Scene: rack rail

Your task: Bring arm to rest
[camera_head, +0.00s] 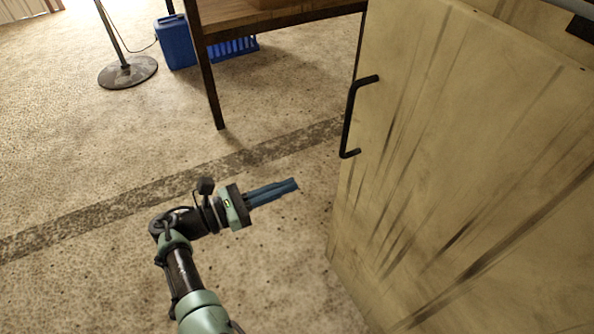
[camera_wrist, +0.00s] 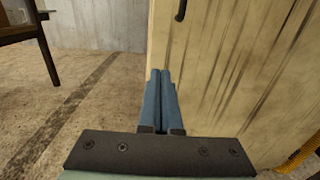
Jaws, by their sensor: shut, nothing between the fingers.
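My gripper (camera_head: 294,185) is at the end of my green and black arm, in the middle of the head view. Its blue fingers are together with nothing between them. They point right, toward a scuffed wooden cabinet panel (camera_head: 460,150), with a gap of floor seen between them in the head view. The wrist view shows the shut fingers (camera_wrist: 161,75) in front of the same panel (camera_wrist: 235,70). A black bar handle (camera_head: 350,115) is on the panel's left side, above the gripper in the head view. Its lower end (camera_wrist: 181,10) shows at the top of the wrist view.
A wooden table (camera_head: 265,14) stands at the back, with a blue box (camera_head: 176,42) and a blue crate (camera_head: 232,48) by its legs. A round stand base (camera_head: 127,72) is at the upper left. The speckled floor (camera_head: 80,150) at left is clear.

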